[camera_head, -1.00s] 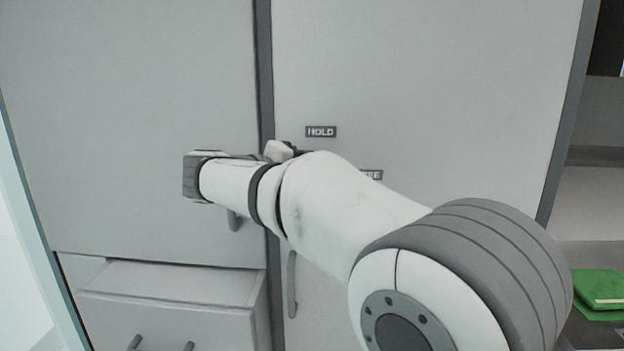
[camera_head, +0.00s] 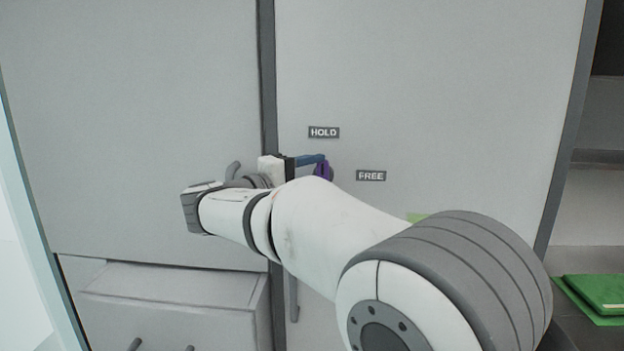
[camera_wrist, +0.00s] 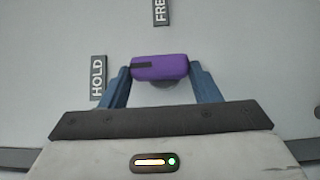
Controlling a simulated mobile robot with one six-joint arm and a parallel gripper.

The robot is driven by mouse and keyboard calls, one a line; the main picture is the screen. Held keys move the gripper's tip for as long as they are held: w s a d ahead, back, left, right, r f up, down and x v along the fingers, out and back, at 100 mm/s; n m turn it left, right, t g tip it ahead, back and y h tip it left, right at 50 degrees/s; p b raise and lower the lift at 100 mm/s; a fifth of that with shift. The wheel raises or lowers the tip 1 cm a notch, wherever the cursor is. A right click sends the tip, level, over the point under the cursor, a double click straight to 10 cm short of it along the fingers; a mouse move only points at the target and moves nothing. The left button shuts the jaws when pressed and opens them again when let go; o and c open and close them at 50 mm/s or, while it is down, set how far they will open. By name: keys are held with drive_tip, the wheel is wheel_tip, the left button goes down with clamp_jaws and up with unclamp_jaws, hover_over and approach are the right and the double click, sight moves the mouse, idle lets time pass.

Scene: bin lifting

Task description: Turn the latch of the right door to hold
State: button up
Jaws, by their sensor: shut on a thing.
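The purple latch (camera_head: 324,170) is on the right door (camera_head: 440,70), directly below the HOLD label (camera_head: 324,132) and left of the FREE label (camera_head: 371,176). My gripper (camera_head: 318,162) is shut on the latch. In the wrist view the latch (camera_wrist: 160,67) lies crosswise between the blue fingers of my gripper (camera_wrist: 161,72). Its dark mark is at the left end, the side where the HOLD label (camera_wrist: 98,78) is. The FREE label (camera_wrist: 160,12) is at the top. My arm hides part of the door below the latch.
The left door (camera_head: 130,100) is beside the right one, with a drawer (camera_head: 170,305) standing out below it. A green book-like thing (camera_head: 600,292) lies on an open shelf at the right.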

drive_tip(key=o, duration=1)
drive_tip(key=shift+s+a, duration=0.1)
drive_tip(key=v, duration=0.7)
drive_tip(key=shift+s+a+b, duration=0.2)
drive_tip(key=shift+b, duration=0.1)
drive_tip(key=shift+d, duration=0.1)
